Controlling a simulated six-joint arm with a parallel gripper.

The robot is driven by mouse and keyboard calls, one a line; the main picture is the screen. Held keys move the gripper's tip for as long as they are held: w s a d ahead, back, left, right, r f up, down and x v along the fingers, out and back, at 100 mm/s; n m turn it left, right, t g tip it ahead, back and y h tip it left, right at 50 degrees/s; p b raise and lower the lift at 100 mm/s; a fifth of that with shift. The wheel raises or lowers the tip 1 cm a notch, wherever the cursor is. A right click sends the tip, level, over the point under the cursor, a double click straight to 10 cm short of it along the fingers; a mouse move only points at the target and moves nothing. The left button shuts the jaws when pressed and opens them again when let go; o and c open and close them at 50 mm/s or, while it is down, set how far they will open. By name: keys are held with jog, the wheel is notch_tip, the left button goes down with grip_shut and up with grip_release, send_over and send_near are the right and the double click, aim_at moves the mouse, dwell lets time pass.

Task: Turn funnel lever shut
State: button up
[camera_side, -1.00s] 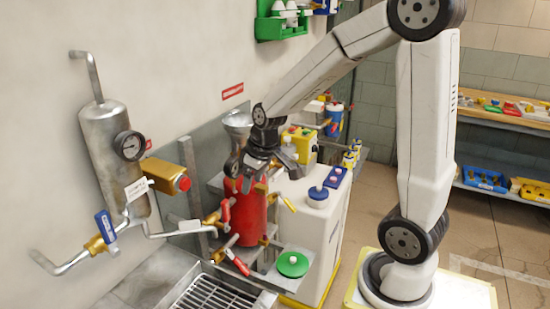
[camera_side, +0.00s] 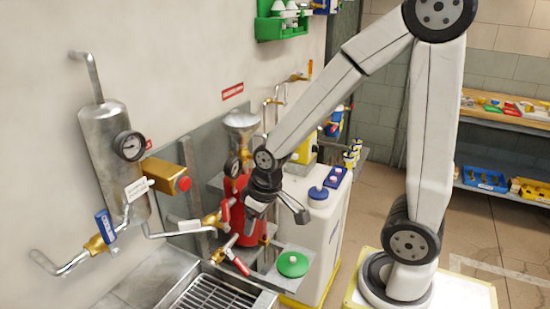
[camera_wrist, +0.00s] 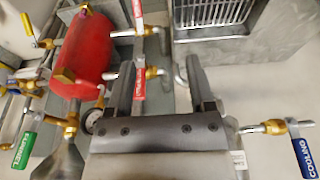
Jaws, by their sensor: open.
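The funnel lever (camera_wrist: 24,150) has a green handle marked FUNNEL and lies at the lower left of the wrist view, on a brass valve beside the metal funnel (camera_wrist: 62,162). The funnel (camera_side: 241,121) also shows in the side view, above the red tank (camera_side: 249,232); I cannot make out the green lever there. My gripper (camera_side: 275,212) is in front of the red tank. In the wrist view my gripper (camera_wrist: 160,64) is open and empty, its jaws well to the right of the green lever.
A red lever (camera_wrist: 140,82) shows near the left jaw, and a second red lever (camera_wrist: 138,14) above. The red tank (camera_wrist: 85,55) has brass fittings. A blue COOLING lever (camera_wrist: 304,158) is at far right. A drain grate (camera_wrist: 212,12) lies at the top.

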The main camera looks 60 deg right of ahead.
jog(key=c, duration=0.6)
jog(key=shift+w+d+r, duration=0.15)
jog(key=shift+w+r, duration=0.05)
jog(key=shift+w, duration=0.05)
grip_shut()
jog(key=w+d+r+g+h, duration=0.1)
jog(key=w+d+r+h, duration=0.1)
jog(key=w+d+r, duration=0.2)
jog(key=w+d+r+g+h, duration=0.1)
jog(key=w+d+r, duration=0.4)
jog(key=d+r, duration=0.5)
notch_tip(320, 180, up, 4)
jog(key=shift+g+h, duration=0.4)
